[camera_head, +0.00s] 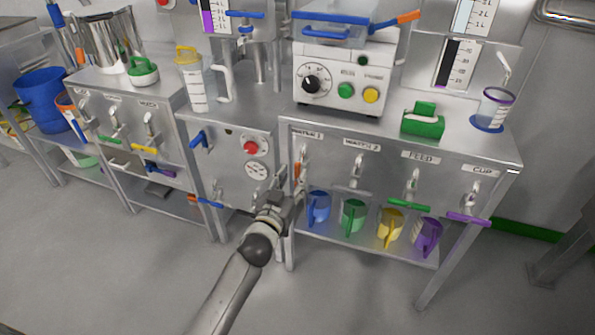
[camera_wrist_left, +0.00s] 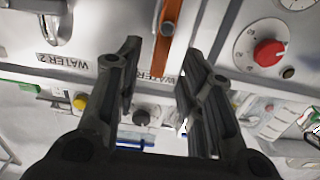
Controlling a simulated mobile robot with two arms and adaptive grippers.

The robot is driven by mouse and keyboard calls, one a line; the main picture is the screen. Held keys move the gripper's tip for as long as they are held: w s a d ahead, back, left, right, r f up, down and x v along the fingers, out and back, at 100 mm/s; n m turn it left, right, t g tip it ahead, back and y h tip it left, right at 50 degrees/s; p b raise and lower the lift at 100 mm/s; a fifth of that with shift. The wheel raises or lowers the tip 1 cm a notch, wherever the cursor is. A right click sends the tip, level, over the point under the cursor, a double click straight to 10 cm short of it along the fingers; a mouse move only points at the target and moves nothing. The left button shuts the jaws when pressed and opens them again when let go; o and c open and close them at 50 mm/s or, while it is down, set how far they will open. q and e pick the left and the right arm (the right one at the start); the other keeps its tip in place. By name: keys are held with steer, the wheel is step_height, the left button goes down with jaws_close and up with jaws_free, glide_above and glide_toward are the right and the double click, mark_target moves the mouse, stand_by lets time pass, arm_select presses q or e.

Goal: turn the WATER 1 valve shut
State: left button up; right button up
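The WATER 1 valve has an orange lever (camera_head: 298,170) at the left end of the right cabinet's front, under the WATER 1 label (camera_head: 307,135). The lever stands roughly upright, and its lower part is partly hidden by my gripper. My left gripper (camera_head: 287,188) is beside it in the head view. In the left wrist view the gripper (camera_wrist_left: 163,55) is open and empty, with the orange lever (camera_wrist_left: 171,40) showing between its fingertips. I cannot tell whether a finger touches it. The WATER 1 label (camera_wrist_left: 160,76) also shows between the fingers. My right gripper is not in view.
The WATER 2 outlet (camera_head: 357,168) is to the right, then a green FEED handle (camera_head: 408,204) and a purple CUP handle (camera_head: 468,218). Several coloured jugs, including a blue jug (camera_head: 318,208), stand below. A red knob (camera_head: 251,147) is left of the valve. Floor in front is clear.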

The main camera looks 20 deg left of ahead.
mark_target(297, 171)
arm_select(q)
steer(key=shift+w+d+b, duration=0.1)
steer(key=shift+w+b, duration=0.2)
steer(key=shift+w, duration=2)
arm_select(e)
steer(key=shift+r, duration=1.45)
arm_select(q)
jaws_close()
